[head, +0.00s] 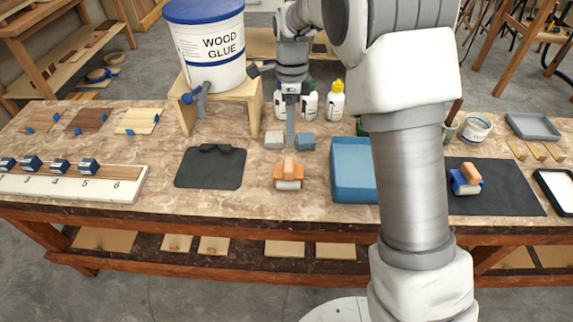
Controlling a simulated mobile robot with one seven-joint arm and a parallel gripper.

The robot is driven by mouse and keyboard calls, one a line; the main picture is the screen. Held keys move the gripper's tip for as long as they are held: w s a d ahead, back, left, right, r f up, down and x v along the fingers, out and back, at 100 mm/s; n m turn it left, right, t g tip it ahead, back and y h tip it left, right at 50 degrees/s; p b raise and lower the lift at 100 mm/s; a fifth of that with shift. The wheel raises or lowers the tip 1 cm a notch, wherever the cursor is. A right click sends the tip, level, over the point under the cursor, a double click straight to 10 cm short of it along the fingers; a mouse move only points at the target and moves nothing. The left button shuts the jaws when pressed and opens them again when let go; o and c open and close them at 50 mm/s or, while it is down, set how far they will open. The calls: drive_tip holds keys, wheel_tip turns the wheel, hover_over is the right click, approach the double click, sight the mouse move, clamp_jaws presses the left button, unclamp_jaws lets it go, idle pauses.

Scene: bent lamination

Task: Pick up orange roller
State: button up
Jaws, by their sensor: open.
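The orange roller (289,183) lies on the worktop near its front edge, in the middle of the head view. It has an orange frame, a pale roll and a wooden handle pointing up. My gripper (291,138) hangs pointing down just behind and above the roller, between two small blocks. It is open and holds nothing visible; its fingers overlap from this side. I cannot tell its exact height above the worktop.
A blue bin (353,170) stands right of the roller, and a dark mat (209,168) lies left. Glue bottles (337,100) stand behind. A blue roller (466,180) rests on the right mat.

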sight(288, 165)
drive_tip(key=f, duration=0.3)
drive_tip(key=s+f, duration=0.1)
drive_tip(key=f, duration=0.7)
drive_tip(key=shift+s+f+b, duration=0.15)
drive_tip(key=shift+f+b, duration=0.1)
drive_tip(key=shift+b, duration=0.15)
drive_tip(key=shift+s+a+f, duration=0.15)
drive_tip(key=shift+s+f, duration=0.05)
drive_tip(key=shift+f, duration=1.1)
drive_tip(key=shift+s+a+f, duration=0.1)
drive_tip(key=shift+s+f, duration=0.1)
drive_tip(key=shift+f, duration=1.1)
drive_tip(key=c, duration=1.3)
drive_tip(key=shift+r, duration=0.1)
drive_tip(key=shift+w+r, duration=0.1)
drive_tip(key=shift+r, duration=0.5)
wheel_tip(288, 165, up, 3)
drive_tip(key=shift+f, duration=0.2)
drive_tip(key=s+d+r, duration=0.1)
drive_tip(key=d+r, duration=0.1)
drive_tip(key=d, duration=0.1)
drive_tip(key=s+d+r, duration=0.1)
drive_tip(key=d+r, duration=0.1)
drive_tip(key=d, duration=0.2)
drive_tip(key=s+d+r, duration=0.1)
drive_tip(key=d+r, duration=0.2)
drive_tip(key=d, duration=0.1)
drive_tip(key=shift+s+d, duration=0.1)
drive_tip(key=shift+d, duration=0.1)
